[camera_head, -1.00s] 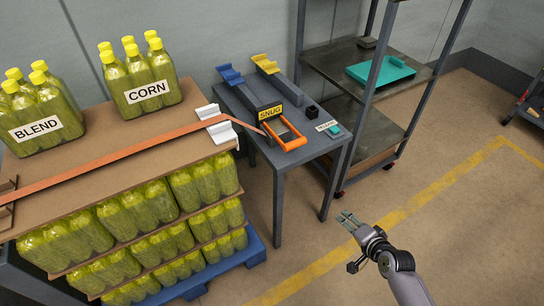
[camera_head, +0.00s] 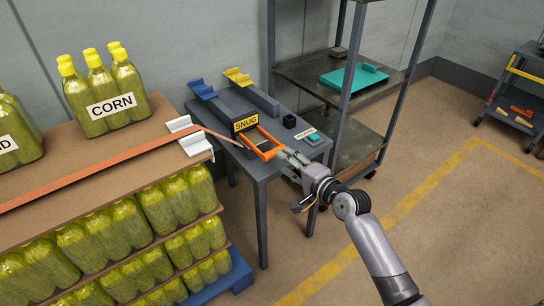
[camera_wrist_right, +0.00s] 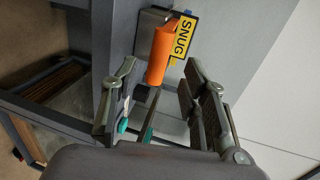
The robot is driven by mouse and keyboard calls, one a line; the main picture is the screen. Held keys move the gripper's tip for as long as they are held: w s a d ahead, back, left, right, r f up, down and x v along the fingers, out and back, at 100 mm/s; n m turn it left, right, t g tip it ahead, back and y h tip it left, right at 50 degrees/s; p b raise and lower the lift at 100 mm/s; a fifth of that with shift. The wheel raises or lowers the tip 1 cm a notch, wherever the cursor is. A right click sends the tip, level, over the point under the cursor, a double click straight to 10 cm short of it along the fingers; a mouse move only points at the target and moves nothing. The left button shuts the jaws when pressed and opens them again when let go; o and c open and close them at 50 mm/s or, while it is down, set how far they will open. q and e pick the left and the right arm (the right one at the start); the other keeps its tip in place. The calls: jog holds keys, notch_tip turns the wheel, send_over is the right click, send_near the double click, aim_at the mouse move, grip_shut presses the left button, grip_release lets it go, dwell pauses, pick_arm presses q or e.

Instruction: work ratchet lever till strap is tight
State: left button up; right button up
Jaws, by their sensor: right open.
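The orange ratchet lever (camera_head: 270,154) sticks out at the front of the ratchet on a small grey table, below a yellow SNUG sign (camera_head: 246,122). The orange strap (camera_head: 90,172) runs from the ratchet across the pallet load and looks flat and straight. My right gripper (camera_head: 283,158) is open at the near end of the lever. In the right wrist view, the lever (camera_wrist_right: 161,55) lies ahead, between the lines of the open fingers (camera_wrist_right: 158,95). I cannot tell whether the fingers touch it. My left gripper is not in view.
A white corner piece (camera_head: 190,138) sits under the strap at the load's edge. Blue (camera_head: 203,88) and yellow (camera_head: 238,77) levers, a black block (camera_head: 289,121) and a teal button (camera_head: 314,137) are on the table. A metal shelf (camera_head: 350,75) stands behind at right.

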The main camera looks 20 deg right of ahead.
aim_at(272, 154)
jog(key=b+x, duration=0.1)
jog(key=x, duration=0.5)
jog(key=shift+w, duration=0.15)
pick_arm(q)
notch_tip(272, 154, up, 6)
pick_arm(e)
jog(key=shift+w+a+f, duration=0.15)
jog(key=shift+w+a, duration=0.1)
jog(key=shift+w, duration=0.35)
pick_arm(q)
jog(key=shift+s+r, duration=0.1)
pick_arm(e)
grip_shut()
